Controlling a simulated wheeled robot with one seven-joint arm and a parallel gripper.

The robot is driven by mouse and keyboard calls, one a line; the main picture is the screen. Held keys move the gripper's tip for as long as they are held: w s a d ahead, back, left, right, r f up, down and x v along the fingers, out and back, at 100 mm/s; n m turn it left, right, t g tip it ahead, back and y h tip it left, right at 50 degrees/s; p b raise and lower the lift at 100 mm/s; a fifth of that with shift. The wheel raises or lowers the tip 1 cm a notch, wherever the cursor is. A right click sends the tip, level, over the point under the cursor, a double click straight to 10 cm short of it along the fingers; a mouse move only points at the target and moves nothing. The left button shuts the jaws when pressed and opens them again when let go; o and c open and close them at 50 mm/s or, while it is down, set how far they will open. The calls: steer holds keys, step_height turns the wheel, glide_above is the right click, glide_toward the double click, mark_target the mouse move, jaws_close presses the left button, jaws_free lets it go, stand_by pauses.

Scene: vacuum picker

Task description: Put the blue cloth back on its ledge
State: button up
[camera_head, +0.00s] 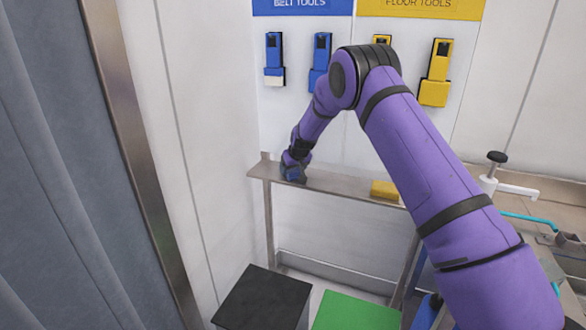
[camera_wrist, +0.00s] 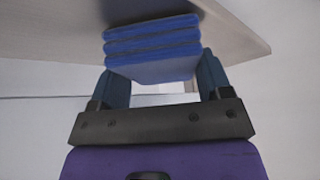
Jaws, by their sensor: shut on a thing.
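The blue cloth (camera_wrist: 152,48) is a folded stack of several layers, between the two fingers of my gripper (camera_wrist: 160,75) in the wrist view. My gripper is shut on it. The ledge (camera_wrist: 240,28) is a pale shelf right by the cloth; I cannot tell whether the cloth touches it. In the head view my gripper (camera_head: 294,170) is at the left end of the ledge (camera_head: 340,184), with a bit of the blue cloth (camera_head: 292,174) showing there. Most of the cloth is hidden by my gripper in that view.
A yellow block or cloth (camera_head: 385,189) lies on the right part of the ledge. Blue tools (camera_head: 274,60) and yellow tools (camera_head: 436,75) hang on the wall above. A black bin (camera_head: 262,298) and a green one (camera_head: 355,312) stand below. The ledge between gripper and yellow block is clear.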

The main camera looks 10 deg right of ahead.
steer(key=o, duration=0.9)
steer(key=shift+f, duration=0.1)
